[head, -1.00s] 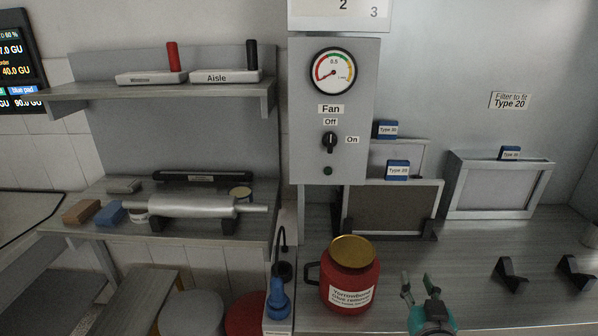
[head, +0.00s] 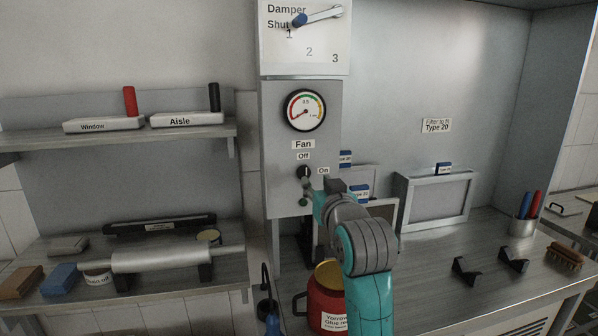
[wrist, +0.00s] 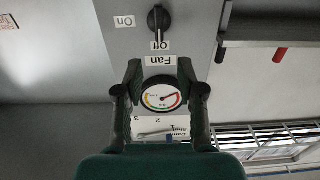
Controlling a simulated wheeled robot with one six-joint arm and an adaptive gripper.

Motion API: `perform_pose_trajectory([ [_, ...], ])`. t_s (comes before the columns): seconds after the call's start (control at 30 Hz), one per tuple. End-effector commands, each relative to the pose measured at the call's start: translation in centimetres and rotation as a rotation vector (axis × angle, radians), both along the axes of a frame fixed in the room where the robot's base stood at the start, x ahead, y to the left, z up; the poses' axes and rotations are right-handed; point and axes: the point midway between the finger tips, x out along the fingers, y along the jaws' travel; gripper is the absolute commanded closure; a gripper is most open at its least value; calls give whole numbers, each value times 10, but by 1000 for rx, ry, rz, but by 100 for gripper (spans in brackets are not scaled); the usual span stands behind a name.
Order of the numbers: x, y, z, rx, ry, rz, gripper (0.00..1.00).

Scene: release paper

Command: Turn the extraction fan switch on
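The fan switch (head: 303,171) is a small black knob on a grey wall panel (head: 275,160). "Off" is printed above it and "On" to its right. The wrist view shows the panel upside down, with the knob (wrist: 158,20) upright and in line with the "Off" label (wrist: 160,45). My gripper (head: 306,190) is in front of the panel at the knob's lower side, partly overlapping it. In the wrist view my gripper (wrist: 160,68) has its two fingers apart with nothing between them; the knob lies beyond the fingertips, apart from them.
A round gauge (head: 305,110) sits above the switch, its needle at the low end. A damper lever (head: 320,15) is higher up. A red jar (head: 325,308) stands below, partly behind my arm. Framed filters (head: 435,200) stand at right. Shelves (head: 120,135) are at left.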

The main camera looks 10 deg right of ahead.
Motion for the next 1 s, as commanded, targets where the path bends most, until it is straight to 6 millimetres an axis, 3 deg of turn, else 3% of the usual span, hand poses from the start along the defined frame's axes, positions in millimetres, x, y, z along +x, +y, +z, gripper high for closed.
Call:
perform_pose_trajectory([
  [0.5, 83, 0, 0, 0, 0, 0, 61],
  [0.7, 96, 0, 0, 0, -2, 0, 61],
  [1.0, 97, 0, 0, 0, -1, 0, 61],
])
